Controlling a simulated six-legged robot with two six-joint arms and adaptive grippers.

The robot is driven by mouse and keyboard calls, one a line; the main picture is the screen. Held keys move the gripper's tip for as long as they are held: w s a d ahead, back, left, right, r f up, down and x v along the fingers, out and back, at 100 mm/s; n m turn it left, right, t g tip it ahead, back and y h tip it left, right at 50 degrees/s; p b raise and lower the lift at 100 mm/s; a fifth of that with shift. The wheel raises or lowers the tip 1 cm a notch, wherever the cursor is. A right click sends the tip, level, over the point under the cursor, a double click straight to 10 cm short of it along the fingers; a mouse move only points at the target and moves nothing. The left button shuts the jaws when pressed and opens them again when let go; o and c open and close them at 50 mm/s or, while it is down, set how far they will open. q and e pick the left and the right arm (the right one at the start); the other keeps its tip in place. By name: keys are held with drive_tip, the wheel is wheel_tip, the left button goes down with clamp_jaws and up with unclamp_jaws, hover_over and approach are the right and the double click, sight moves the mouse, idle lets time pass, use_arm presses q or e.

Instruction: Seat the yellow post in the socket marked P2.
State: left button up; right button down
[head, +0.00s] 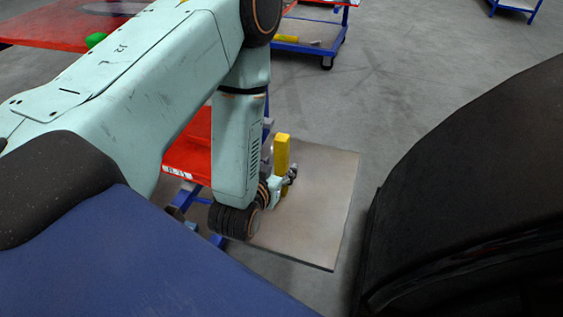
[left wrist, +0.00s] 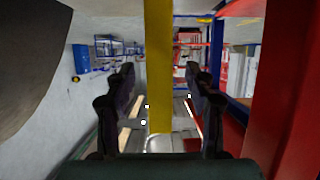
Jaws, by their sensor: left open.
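The yellow post (head: 282,152) stands upright over the grey board in the head view; its lower part is partly covered by my left gripper. In the left wrist view the yellow post (left wrist: 158,70) runs upright between the two dark fingers. My left gripper (head: 289,180) is at the post's lower part. In the wrist view the left gripper (left wrist: 160,76) is open, with a gap showing on each side of the post. What the post's foot rests on is unclear. No P2 mark can be read. My right gripper is not in view.
The grey board (head: 325,195) has bare room right of the post. A red surface (head: 190,160) with a small white label lies left of it, partly behind my arm. A blue cart (head: 310,42) stands behind. A large dark curved body (head: 480,190) fills the right side.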

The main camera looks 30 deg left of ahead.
use_arm(q)
drive_tip(key=shift+x, duration=0.75)
drive_tip(key=b+x, duration=0.1)
drive_tip(key=x, duration=0.1)
drive_tip(key=b+x, duration=0.1)
drive_tip(key=x, duration=0.2)
drive_tip(key=shift+w+a+r, duration=0.1)
drive_tip(key=shift+w+r, duration=0.05)
drive_tip(key=shift+w, duration=0.2)
drive_tip(key=shift+c, duration=0.5)
clamp_jaws()
